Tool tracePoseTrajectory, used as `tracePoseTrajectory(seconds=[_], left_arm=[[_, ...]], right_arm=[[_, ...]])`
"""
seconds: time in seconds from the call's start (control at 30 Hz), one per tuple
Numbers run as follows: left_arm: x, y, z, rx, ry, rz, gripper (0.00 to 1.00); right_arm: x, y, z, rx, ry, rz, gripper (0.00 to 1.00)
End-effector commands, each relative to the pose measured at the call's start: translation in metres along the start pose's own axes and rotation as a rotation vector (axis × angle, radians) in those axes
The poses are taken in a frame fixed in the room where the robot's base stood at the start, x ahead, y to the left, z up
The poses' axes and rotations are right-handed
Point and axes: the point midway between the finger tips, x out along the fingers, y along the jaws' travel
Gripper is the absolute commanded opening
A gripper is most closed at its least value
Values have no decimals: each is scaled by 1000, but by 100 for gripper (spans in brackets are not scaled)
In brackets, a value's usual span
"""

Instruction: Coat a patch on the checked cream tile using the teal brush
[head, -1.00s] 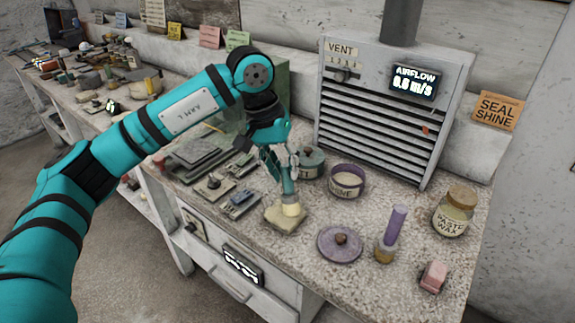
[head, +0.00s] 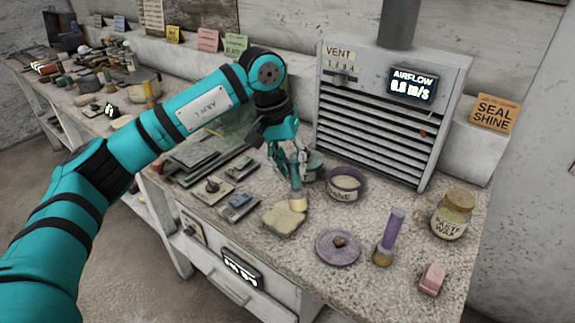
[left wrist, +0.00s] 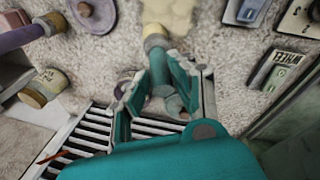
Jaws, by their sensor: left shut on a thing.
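The cream tile (head: 281,221) lies on the speckled worktop, and its near part shows at the top of the left wrist view (left wrist: 170,12). I cannot make out its checks or any coated patch. My left gripper (head: 294,168) is shut on the teal brush (head: 295,186). In the left wrist view the brush's teal handle stands between the fingers (left wrist: 165,72), and its cream bristles (left wrist: 155,41) point toward the tile. The bristles are at the tile's far right edge; I cannot tell whether they touch it. My right gripper is not in view.
A purple lid (head: 338,247), purple brush (head: 389,238), pink block (head: 432,279) and wax jar (head: 453,215) stand right. The vent box (head: 390,110) closes off the back.

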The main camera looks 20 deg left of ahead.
Motion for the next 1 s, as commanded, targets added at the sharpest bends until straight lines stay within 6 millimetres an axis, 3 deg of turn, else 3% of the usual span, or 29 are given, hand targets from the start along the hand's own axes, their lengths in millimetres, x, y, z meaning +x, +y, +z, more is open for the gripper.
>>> tracePoseTrajectory(seconds=[0.6, 1.0], left_arm=[[-18, -4, 16, 0, 1, 0, 0], [-16, -10, 14, -2, 1, 0, 0]], right_arm=[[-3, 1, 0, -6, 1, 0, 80], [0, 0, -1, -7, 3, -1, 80]])
